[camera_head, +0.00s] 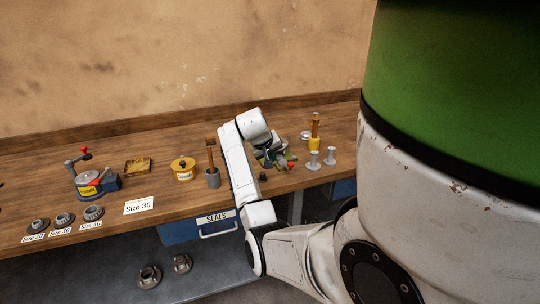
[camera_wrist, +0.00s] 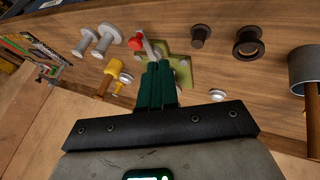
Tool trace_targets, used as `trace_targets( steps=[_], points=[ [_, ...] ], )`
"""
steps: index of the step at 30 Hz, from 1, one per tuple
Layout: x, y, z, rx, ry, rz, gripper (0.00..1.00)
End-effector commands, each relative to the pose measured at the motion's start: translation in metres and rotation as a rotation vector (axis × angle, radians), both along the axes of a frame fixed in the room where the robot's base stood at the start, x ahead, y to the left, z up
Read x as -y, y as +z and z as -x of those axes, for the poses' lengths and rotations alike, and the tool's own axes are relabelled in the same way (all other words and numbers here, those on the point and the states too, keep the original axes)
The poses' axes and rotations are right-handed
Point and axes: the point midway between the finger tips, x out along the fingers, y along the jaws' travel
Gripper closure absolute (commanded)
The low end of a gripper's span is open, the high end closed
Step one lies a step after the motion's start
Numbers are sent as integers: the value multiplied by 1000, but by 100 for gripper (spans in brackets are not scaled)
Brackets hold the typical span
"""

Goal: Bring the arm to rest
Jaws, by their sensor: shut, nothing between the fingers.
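My arm reaches out over the wooden workbench (camera_head: 130,167) in the head view. My gripper (camera_wrist: 157,68) shows in the wrist view with its two dark green fingers together and nothing between them. In the wrist view the fingertips appear in front of a small yellow-green fixture (camera_wrist: 182,72) with a red-knobbed lever (camera_wrist: 137,43). In the head view my wrist hides part of this fixture, and the fingers are hard to make out there. I cannot tell whether the fingers touch anything.
A yellow-handled tool (camera_head: 315,132) and grey flanged pins (camera_head: 330,156) stand right of my wrist. A "SEALS" drawer (camera_head: 190,230) is below.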

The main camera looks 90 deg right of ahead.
Motion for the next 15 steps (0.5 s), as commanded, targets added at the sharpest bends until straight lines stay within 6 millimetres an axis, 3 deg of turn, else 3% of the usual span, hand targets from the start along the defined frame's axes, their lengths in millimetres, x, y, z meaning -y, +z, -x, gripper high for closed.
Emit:
trace_targets(
  steps=[6, 15],
  points=[
    [-10, 16, -4, 1, 0, 0, 100],
    [-13, 18, -5, 1, 2, -1, 100]
  ],
)
